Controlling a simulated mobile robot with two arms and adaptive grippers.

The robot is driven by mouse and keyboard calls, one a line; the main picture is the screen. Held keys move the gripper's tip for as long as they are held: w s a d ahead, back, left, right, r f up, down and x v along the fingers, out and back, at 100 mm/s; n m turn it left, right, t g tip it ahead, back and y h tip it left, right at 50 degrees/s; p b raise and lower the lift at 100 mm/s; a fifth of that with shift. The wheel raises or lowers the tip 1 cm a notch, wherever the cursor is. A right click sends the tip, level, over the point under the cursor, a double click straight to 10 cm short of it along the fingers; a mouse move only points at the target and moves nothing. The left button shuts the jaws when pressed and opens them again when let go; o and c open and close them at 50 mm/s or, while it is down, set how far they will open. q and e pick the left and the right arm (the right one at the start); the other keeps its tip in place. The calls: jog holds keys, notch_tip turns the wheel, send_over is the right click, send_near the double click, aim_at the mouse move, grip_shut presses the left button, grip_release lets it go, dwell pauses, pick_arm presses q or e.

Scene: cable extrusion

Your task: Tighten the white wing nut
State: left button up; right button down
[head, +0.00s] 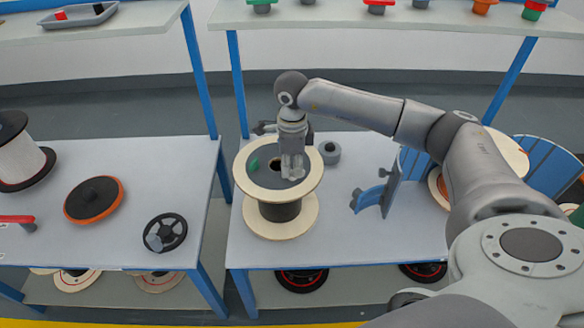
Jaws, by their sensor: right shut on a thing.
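My right gripper (293,172) points down over the top of a wooden-flanged spool (249,186) with a dark core. It is shut, with its fingertips low at the right part of the spool's dark centre disc. The white wing nut is mostly hidden by the pale fingers, so I cannot make out its shape or how it sits. A small green piece (253,164) lies on the left of the spool's top. My left gripper is not in view.
A grey round part (330,152) stands behind the spool. A blue curved bracket (370,197) stands to the right. The left table holds an orange-rimmed disc (94,199) and a black handwheel (165,232). The table front between spool and bracket is clear.

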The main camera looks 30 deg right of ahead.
jog(key=m, duration=0.4)
jog(key=shift+s+f+m+b, duration=0.1)
jog(key=shift+f+m+b, duration=0.15)
jog(key=shift+m+b, duration=0.15)
jog(key=m, duration=0.3)
jog(key=shift+m, duration=0.3)
jog(key=m, duration=1.1)
jog(key=shift+s+m+p, duration=0.1)
jog(key=shift+m+p, duration=0.2)
jog(key=shift+m, duration=0.1)
jog(key=m, duration=0.3)
jog(key=shift+m+p, duration=0.3)
jog(key=shift+p, duration=0.1)
jog(key=m+p, duration=0.1)
jog(key=m, duration=0.2)
jog(key=shift+m, duration=0.3)
jog(key=shift+d+m+p, duration=0.1)
jog(key=shift+m+p, duration=0.5)
jog(key=shift+m, duration=1.6)
